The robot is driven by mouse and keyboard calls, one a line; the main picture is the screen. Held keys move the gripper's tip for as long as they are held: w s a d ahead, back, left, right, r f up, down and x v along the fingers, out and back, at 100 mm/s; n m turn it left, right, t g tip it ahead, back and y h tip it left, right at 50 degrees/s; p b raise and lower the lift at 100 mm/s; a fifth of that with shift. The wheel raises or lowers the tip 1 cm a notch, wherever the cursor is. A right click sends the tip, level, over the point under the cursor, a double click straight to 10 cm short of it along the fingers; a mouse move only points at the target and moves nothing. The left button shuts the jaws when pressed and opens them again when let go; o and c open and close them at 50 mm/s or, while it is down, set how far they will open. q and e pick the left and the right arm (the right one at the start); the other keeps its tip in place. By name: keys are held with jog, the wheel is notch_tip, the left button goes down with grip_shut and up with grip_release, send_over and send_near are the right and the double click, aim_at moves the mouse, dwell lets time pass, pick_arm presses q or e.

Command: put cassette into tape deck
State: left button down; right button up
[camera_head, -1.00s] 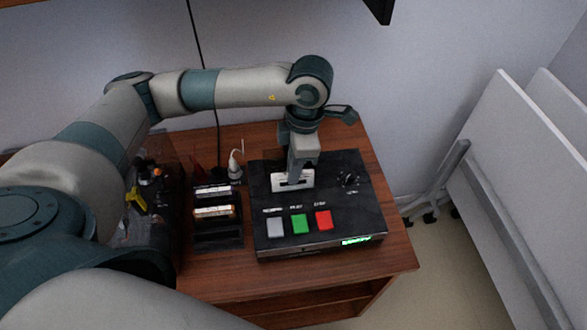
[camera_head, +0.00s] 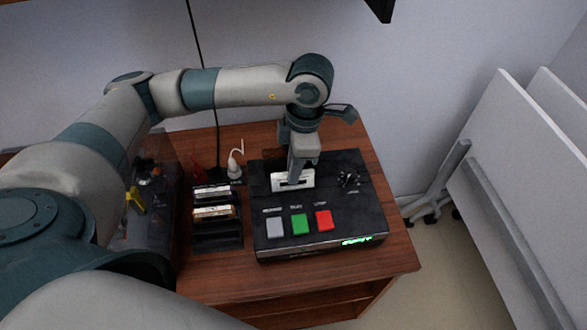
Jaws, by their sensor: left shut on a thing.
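The black tape deck (camera_head: 352,219) sits on the wooden table, with a grey, a green and a red button along its front and a lit green display. My left gripper (camera_head: 298,172) points down over the deck's upper left part and is shut on a white cassette (camera_head: 293,181). The cassette is upright, with its label side facing me. It is at or just above the deck's top; I cannot tell whether its lower edge is inside a slot. My right gripper is not in view.
A black rack (camera_head: 217,234) with other cassettes (camera_head: 213,212) stands left of the deck. A white plug-like object (camera_head: 235,168) is behind it. A dark transparent box (camera_head: 150,215) with tools is at the left. White panels (camera_head: 520,190) stand at the right beyond the table (camera_head: 400,262).

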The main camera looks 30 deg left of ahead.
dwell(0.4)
pick_arm(q)
jog(key=shift+f, duration=0.15)
jog(key=shift+a+f+b, duration=0.2)
jog(key=shift+f+b, duration=0.1)
jog(key=shift+b, duration=0.1)
